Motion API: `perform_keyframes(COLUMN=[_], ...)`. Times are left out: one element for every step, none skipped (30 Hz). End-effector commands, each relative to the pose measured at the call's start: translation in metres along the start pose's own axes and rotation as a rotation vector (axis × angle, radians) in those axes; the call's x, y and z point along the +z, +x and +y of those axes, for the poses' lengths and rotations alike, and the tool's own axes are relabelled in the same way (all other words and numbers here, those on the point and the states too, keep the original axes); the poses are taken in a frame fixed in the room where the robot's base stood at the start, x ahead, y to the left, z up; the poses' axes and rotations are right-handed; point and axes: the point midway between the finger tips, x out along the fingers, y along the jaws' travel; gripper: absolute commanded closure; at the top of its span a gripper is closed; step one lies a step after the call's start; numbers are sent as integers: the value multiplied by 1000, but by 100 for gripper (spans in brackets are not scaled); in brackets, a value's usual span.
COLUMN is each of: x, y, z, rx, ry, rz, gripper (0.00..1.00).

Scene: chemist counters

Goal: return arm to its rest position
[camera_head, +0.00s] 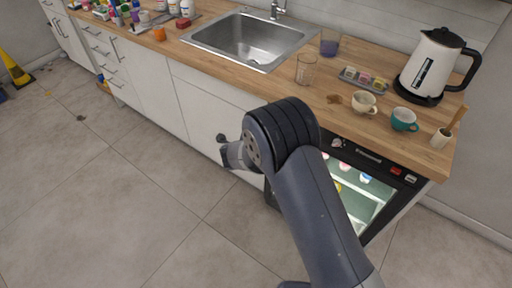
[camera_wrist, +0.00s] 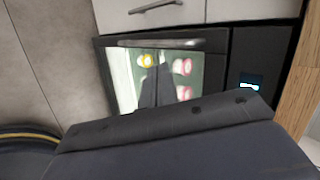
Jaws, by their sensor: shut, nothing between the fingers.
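My arm rises from the bottom of the head view, its dark, ribbed joint in front of the white counter fronts. The grey end at its left, my gripper (camera_head: 232,155), is partly hidden by the joint. It is shut and empty, held in the air below counter height, apart from the cabinets.
A lit glass-fronted appliance (camera_head: 374,208) sits under the wooden counter (camera_head: 330,88), close right of my arm; it also shows in the wrist view (camera_wrist: 122,82). Cups, a glass (camera_head: 306,69) and a kettle (camera_head: 432,62) stand above.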

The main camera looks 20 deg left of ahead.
Motion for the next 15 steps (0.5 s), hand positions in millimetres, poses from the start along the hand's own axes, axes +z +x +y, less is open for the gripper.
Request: perform_keyframes(x=[1, 2, 2, 2, 2, 2, 2, 3, 3, 3, 3, 3, 3, 3, 3], y=[-9, -14, -19, -23, -26, -29, -31, -33, -34, -35, -36, -36, -37, -37, -36], z=[0, 0, 0, 0, 0, 0, 0, 0, 0, 0, 1, 1, 1, 1, 1], rx=[-1, -1, -1, -1, 0, 0, 0, 0, 0, 0, 0, 1, 1, 1, 1], ry=[-1, -1, -1, -1, -1, 0, 0, 0, 0, 0, 0, -1, -1, -1, -1], rz=[-2, -3, -3, -2, -2, -1, -1, 0, 0, 0, 0, 0, 0, 0, 0], gripper=[100, 100, 100, 100, 100, 100, 100, 100, 100, 100, 100, 100, 100, 100, 100])
